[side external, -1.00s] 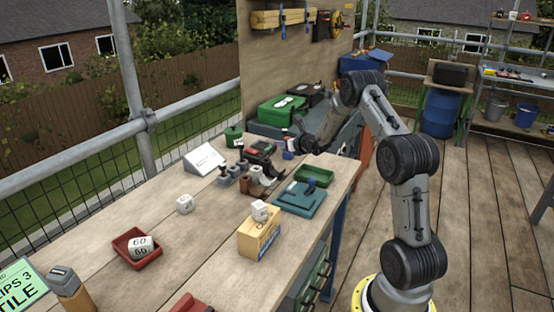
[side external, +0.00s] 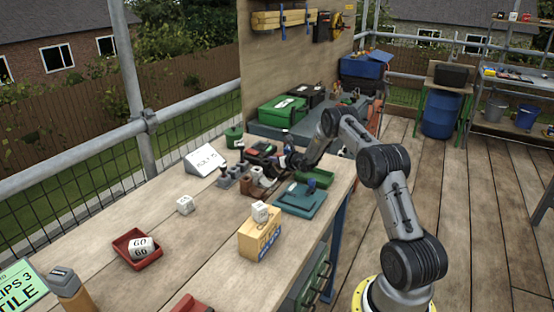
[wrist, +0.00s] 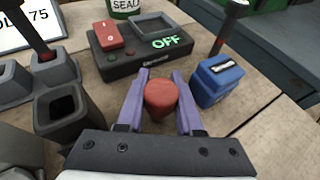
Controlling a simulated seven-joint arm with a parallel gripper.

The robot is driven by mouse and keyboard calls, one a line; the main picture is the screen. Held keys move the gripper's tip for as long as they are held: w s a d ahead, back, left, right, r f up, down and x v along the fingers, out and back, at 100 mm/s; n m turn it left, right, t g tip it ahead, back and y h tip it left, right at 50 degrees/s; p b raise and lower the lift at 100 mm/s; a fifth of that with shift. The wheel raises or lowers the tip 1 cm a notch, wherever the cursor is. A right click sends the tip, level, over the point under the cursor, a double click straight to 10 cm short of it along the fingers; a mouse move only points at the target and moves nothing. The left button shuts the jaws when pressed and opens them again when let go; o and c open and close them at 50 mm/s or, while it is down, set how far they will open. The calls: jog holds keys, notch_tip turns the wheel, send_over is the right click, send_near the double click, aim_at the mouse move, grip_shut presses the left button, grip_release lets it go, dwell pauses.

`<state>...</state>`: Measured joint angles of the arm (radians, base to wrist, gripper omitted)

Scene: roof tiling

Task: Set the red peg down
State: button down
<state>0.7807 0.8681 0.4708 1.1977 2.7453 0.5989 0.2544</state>
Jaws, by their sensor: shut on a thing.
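The red peg (wrist: 161,97) stands between the purple fingers of my gripper (wrist: 160,92) in the wrist view, seen from its round top. The fingers are shut on it, one on each side. I cannot tell whether its lower end touches the bench. In the side view my gripper (side external: 280,160) is low over the far part of the bench, among small items, and the peg cannot be made out there.
A black box with a green OFF display (wrist: 140,45) lies just beyond the peg. A blue block (wrist: 216,80) is close on the right. Grey square holders (wrist: 60,108) stand on the left. In the side view, the bench's near middle (side external: 190,240) has free room.

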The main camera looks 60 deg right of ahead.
jog(key=shift+f, duration=0.15)
jog(key=c, duration=0.8)
grip_release()
jog(key=shift+c, duration=0.2)
